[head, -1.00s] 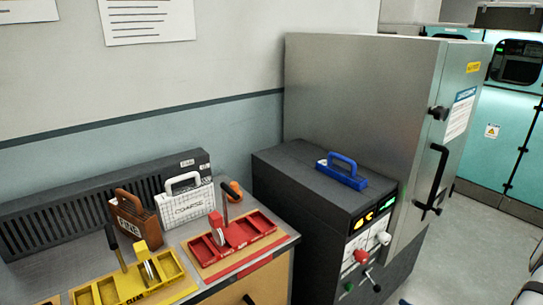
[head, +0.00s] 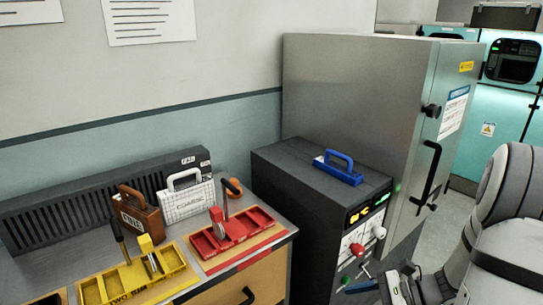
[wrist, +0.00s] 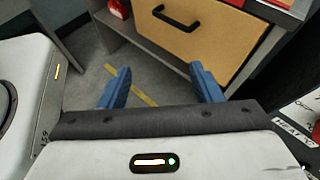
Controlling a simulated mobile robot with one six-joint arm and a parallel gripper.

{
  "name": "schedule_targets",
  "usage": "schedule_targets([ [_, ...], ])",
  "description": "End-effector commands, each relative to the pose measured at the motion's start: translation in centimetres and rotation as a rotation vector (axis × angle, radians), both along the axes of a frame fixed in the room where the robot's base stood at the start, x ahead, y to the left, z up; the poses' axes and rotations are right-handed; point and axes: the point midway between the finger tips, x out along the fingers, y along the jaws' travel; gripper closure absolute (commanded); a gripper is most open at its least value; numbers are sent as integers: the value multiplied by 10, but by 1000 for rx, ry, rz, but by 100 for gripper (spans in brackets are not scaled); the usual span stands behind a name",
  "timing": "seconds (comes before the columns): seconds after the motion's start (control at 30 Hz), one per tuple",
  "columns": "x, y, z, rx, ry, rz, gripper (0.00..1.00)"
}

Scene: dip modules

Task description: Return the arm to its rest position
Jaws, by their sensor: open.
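My gripper (wrist: 160,75) shows in the wrist view with its two blue fingers spread apart and nothing between them. It hangs over the floor in front of a tan drawer front (wrist: 225,50) and looks clear of it. In the head view my grey arm fills the lower right corner, in front of the dark machine and the metal cabinet.
A dark machine (head: 300,175) carries a blue handled module (head: 340,168). A tall metal cabinet (head: 350,90) stands behind it. The bench holds a yellow tray (head: 140,285), a red tray (head: 240,238), a brown case (head: 137,212) and a white case (head: 188,198).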

Motion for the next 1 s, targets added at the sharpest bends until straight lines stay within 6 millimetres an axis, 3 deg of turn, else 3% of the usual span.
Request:
schedule_targets([
  [0.1, -20, 26, 21, -179, -104, 229, 41],
  [0.3, -53, 48, 47, -467, -304, 594, 41],
  [0.5, -75, 53, 75, -753, -543, 940, 41],
  [0.7, -85, 52, 106, -1007, -785, 1223, 41],
  [1.0, -87, 48, 128, -1170, -945, 1388, 41],
])
